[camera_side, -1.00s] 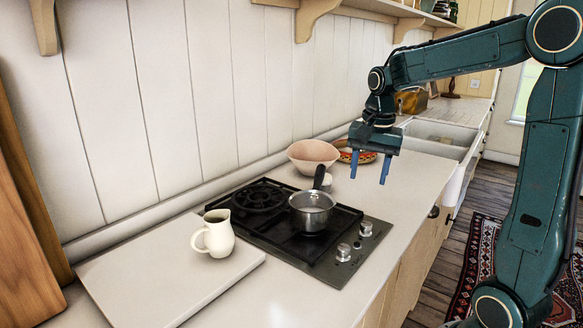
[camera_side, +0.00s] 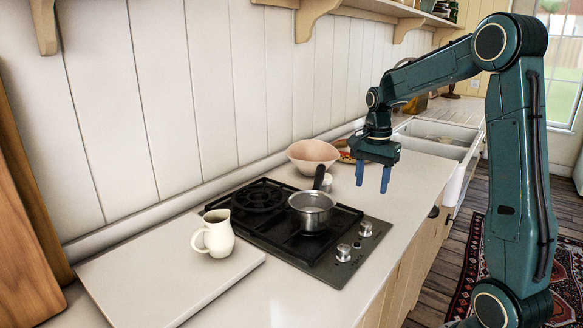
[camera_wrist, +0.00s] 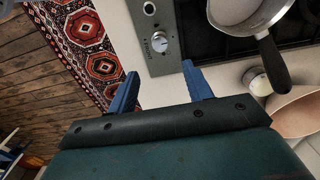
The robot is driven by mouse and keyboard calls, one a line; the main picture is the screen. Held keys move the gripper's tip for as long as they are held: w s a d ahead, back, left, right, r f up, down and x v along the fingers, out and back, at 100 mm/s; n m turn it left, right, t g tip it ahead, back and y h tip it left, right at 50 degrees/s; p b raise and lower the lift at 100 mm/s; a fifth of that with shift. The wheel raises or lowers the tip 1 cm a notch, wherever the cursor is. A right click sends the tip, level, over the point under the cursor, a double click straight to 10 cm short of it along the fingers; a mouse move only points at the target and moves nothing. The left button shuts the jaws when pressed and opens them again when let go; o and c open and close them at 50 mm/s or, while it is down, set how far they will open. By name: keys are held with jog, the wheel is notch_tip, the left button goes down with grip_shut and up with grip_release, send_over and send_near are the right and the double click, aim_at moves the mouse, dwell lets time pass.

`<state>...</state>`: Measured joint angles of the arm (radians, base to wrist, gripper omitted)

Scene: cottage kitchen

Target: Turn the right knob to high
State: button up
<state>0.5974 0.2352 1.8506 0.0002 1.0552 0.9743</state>
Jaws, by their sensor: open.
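The stove's control strip carries two silver knobs at its front right edge in the side view. The right knob (camera_side: 366,229) is the one farther right, and it also shows in the wrist view (camera_wrist: 158,42) close beyond my fingertips. The left knob (camera_side: 343,252) sits beside it, partly cut off in the wrist view (camera_wrist: 149,8). My gripper (camera_side: 373,183) is open and empty, its blue fingers pointing down above the counter, past the stove's right end. In the wrist view the open fingers (camera_wrist: 160,75) are apart from the knob. The knob's exact setting is too small to read.
A steel saucepan (camera_side: 312,211) stands on the black stove (camera_side: 275,225), handle toward the back. A small white jar (camera_side: 327,180) and a pink bowl (camera_side: 313,155) stand behind it. A cream jug (camera_side: 214,235) stands on a board (camera_side: 150,275) at left. The counter front is clear.

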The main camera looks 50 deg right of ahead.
aim_at(366, 223)
notch_tip(366, 223, down, 12)
jog(key=shift+r, duration=0.1)
dwell(0.5)
jog(key=c, duration=1)
